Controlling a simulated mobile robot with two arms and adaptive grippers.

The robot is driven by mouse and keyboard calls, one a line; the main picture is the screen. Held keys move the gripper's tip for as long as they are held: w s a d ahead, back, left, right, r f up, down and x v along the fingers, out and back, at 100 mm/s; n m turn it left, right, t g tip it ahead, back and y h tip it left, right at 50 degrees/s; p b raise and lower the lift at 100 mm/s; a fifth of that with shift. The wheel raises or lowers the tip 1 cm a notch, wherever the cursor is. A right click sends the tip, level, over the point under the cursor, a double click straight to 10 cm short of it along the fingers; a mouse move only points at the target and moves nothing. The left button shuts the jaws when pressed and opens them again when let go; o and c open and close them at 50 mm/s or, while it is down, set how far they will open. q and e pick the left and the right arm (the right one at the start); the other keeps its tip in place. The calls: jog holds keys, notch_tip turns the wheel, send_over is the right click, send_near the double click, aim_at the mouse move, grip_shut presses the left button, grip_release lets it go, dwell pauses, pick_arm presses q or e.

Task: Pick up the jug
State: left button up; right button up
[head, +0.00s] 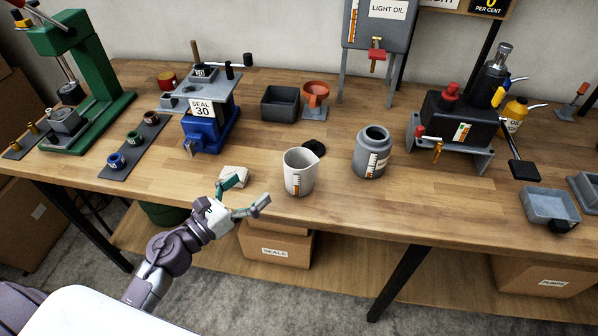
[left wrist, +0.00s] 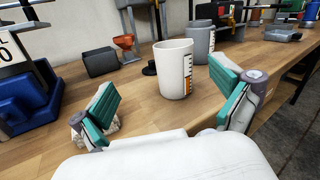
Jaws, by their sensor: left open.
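The jug, a white cup-like vessel with a spout and an orange and black scale (head: 299,172), stands upright near the front of the wooden bench. It also shows in the left wrist view (left wrist: 173,72), centred beyond the fingers. My left gripper (head: 247,197) is open and empty at the bench's front edge, left of the jug and apart from it. In the left wrist view its two teal-padded fingers (left wrist: 168,108) are spread, with the jug ahead between them. My right gripper is not in view.
A grey jar (head: 370,155) stands right of the jug. A black lid (head: 314,147) lies behind it. A pale cloth-like block (head: 234,177) lies near the left fingers. A blue press (head: 205,125) stands further left. The bench front (head: 440,222) right of the jug is clear.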

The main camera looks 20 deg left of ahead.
aim_at(287, 171)
pick_arm(q)
jog(key=w+d+m+p, duration=0.1)
jog(key=w, duration=0.1)
jog(key=w+d+m+g+h+p, duration=0.1)
jog(key=w+d, duration=0.1)
jog(key=w+d+f+m+p, duration=0.1)
jog(key=w+d, duration=0.1)
jog(key=w, duration=0.1)
jog(key=shift+d+f, duration=0.1)
jog(key=shift+d, duration=0.1)
jog(key=shift+w+d, duration=0.15)
jog(key=shift+w, duration=0.2)
jog(key=p+x, duration=0.1)
jog(key=x, duration=0.2)
jog(key=shift+w+d+f+p, duration=0.1)
jog(key=shift+w+d+p, duration=0.1)
jog(key=shift+w+p, duration=0.15)
jog(key=shift+w+d+f, duration=0.15)
jog(key=shift+w+d, duration=0.05)
jog(key=shift+w, duration=0.1)
jog(key=shift+s, duration=0.1)
